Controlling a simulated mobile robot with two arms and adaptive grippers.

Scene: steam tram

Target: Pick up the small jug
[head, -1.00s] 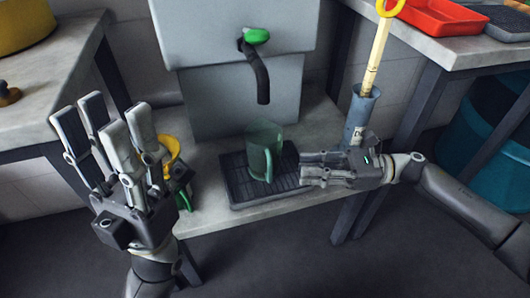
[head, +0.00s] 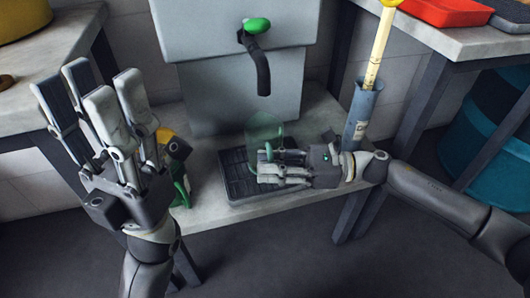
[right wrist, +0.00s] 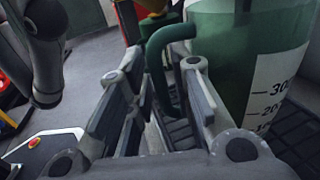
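The small jug (head: 265,129) is translucent green and stands upright on a black ribbed drip tray (head: 235,188). My left gripper (head: 88,90) is open and empty, pointing up, left of the jug.
A grey tank (head: 240,95) with a green-handled tap and dark spout (head: 263,72) stands just behind the jug. A blue-grey tube (head: 361,115) holding a yellow stick (head: 379,48) stands right. A green and yellow object (head: 181,180) is partly hidden behind my left gripper.

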